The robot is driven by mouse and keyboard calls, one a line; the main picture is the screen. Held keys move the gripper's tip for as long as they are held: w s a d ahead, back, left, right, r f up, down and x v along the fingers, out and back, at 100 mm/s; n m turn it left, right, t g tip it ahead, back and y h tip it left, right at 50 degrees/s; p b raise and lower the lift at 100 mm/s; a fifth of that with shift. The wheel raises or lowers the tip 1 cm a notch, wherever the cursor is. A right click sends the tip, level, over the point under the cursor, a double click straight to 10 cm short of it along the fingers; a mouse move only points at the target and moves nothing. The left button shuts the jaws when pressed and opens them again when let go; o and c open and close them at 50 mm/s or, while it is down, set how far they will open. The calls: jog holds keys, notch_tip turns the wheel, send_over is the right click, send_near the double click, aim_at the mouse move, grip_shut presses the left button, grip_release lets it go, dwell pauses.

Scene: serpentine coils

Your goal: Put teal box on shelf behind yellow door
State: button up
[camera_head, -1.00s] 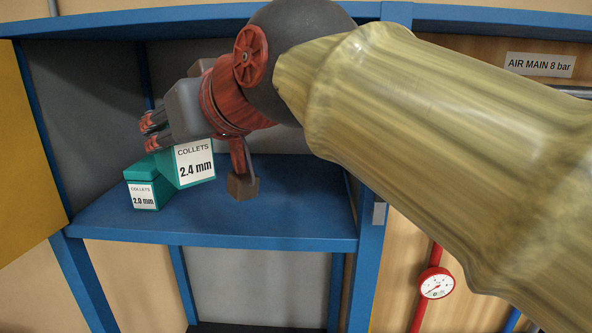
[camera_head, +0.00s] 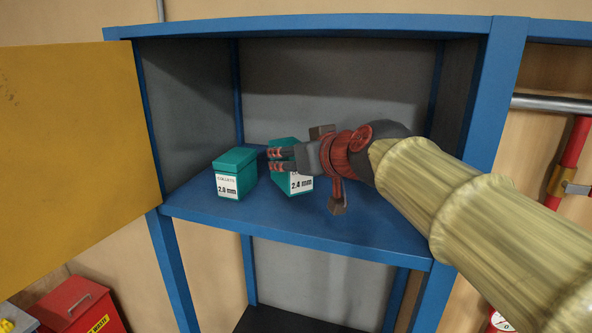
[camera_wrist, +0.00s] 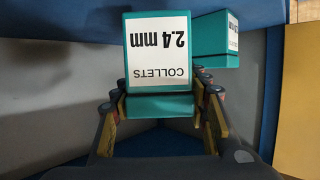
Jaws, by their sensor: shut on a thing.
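My gripper (camera_head: 279,159) is shut on a teal box (camera_head: 295,185) labelled "COLLETS 2.4 mm", inside the blue shelf unit. The box is upright on or just above the blue shelf (camera_head: 300,222); I cannot tell whether it touches. In the wrist view the box (camera_wrist: 158,50) sits between the two fingers (camera_wrist: 160,93), label facing the camera. A second teal box (camera_head: 235,175), labelled 2.0 mm, stands on the shelf to its left, with a small gap in the head view. It also shows in the wrist view (camera_wrist: 210,38). The yellow door (camera_head: 75,160) is wide open at left.
A blue upright (camera_head: 490,110) bounds the compartment on the right, close under my arm. A grey pipe (camera_head: 550,104) and red pipe (camera_head: 572,160) are beyond it. A red bin (camera_head: 78,306) stands low at left. The shelf's front right is clear.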

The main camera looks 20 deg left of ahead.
jog(key=f, duration=0.3)
jog(key=shift+w+a+p, duration=0.1)
jog(key=shift+w+p, duration=0.25)
jog(key=shift+w, duration=0.05)
jog(key=shift+s+f, duration=0.1)
jog(key=shift+f, duration=0.3)
jog(key=shift+f, duration=0.1)
jog(key=shift+f, duration=0.1)
jog(key=o, duration=1.3)
jog(key=shift+o, duration=0.2)
jog(key=shift+r, duration=0.25)
jog(key=b+v, duration=0.4)
jog(key=v, duration=0.8)
jog(key=shift+f, duration=0.15)
